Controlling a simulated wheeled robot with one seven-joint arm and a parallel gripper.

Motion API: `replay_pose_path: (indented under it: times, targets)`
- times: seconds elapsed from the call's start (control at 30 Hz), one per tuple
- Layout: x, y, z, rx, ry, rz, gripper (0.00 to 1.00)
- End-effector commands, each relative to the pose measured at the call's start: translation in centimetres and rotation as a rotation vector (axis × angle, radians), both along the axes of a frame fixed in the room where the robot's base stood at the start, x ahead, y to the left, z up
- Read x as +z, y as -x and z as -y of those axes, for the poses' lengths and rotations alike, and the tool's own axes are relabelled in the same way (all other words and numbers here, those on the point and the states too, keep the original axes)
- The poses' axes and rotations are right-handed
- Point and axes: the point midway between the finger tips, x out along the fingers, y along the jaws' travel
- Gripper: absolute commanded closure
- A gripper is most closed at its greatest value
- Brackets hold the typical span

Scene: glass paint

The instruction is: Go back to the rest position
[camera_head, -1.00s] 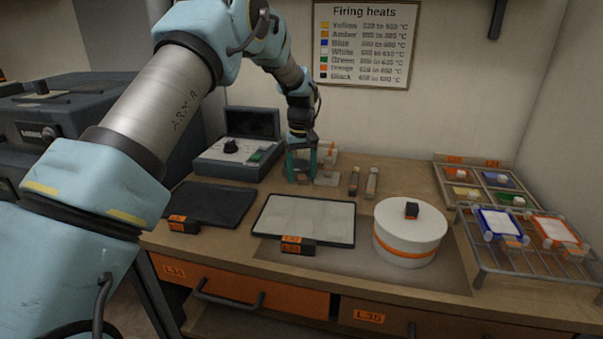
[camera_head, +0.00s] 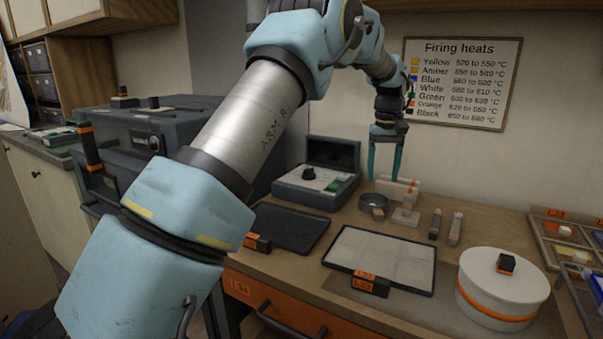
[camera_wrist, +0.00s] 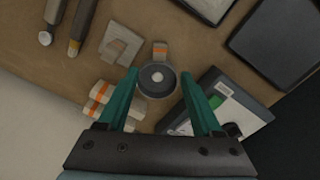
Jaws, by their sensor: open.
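My gripper (camera_head: 385,160) is open, its two green fingers pointing down above the wooden bench (camera_head: 470,205). In the wrist view the gripper (camera_wrist: 163,88) shows with nothing between its fingers. A round dark dish (camera_head: 373,206) sits on the bench below and slightly left of the fingers; in the wrist view the dish (camera_wrist: 157,79) lies between and beyond the fingertips, apart from them. It has a pale round centre and an orange-and-white tag at its edge.
A control box (camera_head: 316,187) with a knob stands left of the gripper. White-and-orange pieces (camera_head: 398,188), a pale notched block (camera_head: 405,216) and two small tools (camera_head: 445,226) lie close by. A light panel (camera_head: 380,257), a dark tray (camera_head: 285,227) and a white round pot (camera_head: 503,287) stand in front.

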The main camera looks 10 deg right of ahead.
Motion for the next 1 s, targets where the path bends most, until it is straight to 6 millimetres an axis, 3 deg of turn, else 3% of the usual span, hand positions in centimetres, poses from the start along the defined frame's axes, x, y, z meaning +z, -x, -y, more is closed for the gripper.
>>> replay_pose_path:
  times: [0.07,0.17,0.33,0.47,0.57,0.7,0.83,1.0]
  targets:
    - [0.1,-0.4,-0.9,0.005,0.001,0.002,0.33]
    - [0.1,-1.4,-3.9,0.019,0.007,0.007,0.33]
    - [-0.3,-2.6,-13.8,0.053,0.022,0.026,0.33]
    - [-1.0,-1.5,-22.1,0.077,0.033,0.048,0.33]
    - [-1.8,0.5,-28.2,0.096,0.038,0.067,0.33]
    - [-3.2,5.0,-35.7,0.122,0.039,0.095,0.33]
    - [-4.5,9.7,-40.7,0.139,0.035,0.115,0.33]
    - [-5.6,13.9,-43.8,0.149,0.03,0.132,0.33]
